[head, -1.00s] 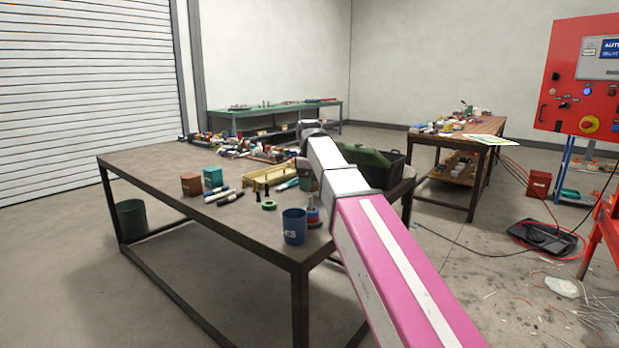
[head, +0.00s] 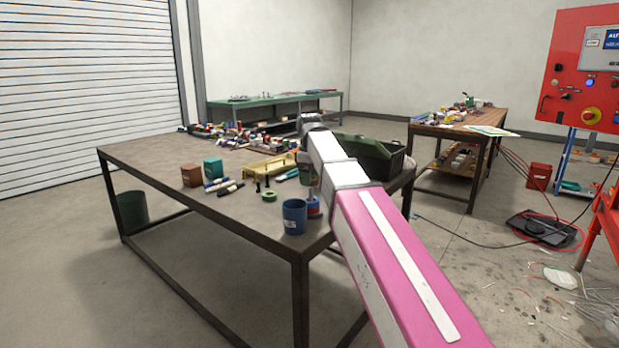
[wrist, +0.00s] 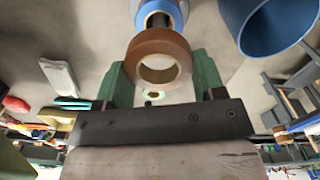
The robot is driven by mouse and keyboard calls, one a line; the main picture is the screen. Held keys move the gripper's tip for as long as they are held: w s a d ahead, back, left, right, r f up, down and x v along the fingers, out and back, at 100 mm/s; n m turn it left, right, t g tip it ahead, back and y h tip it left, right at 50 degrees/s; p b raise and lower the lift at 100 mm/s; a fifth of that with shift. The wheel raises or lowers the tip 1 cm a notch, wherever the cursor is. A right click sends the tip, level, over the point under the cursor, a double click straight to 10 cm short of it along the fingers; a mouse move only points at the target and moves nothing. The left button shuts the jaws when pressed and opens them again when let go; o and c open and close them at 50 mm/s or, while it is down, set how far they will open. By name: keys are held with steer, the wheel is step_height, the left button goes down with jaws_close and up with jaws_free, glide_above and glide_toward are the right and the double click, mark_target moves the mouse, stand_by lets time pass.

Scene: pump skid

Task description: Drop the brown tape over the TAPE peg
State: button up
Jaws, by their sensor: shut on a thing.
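My gripper (wrist: 160,80) shows in the wrist view with green fingers on either side of the brown tape (wrist: 141,50), shut on it. The roll's hole faces the camera. Just past it in the picture is a blue tape roll (wrist: 147,12) with a dark post in its middle. I cannot read a TAPE label or tell the gap between brown roll and post. In the head view the blue tape stack (head: 313,208) stands near the table's front corner, beside my arm. My gripper and the brown tape are hidden there. A green tape roll (head: 269,195) lies on the table.
A blue cup (head: 294,217) stands close beside the tape stack and shows in the wrist view (wrist: 262,40). A yellow tray (head: 268,167), markers (head: 230,187) and an open green box (head: 368,157) are on the table (head: 150,165). Its front left is clear.

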steer(key=shift+f, duration=0.35)
stand_by(0.5)
steer(key=o, duration=0.9)
step_height(320, 180, up, 11)
steer(key=shift+f, duration=0.1)
stand_by(0.3)
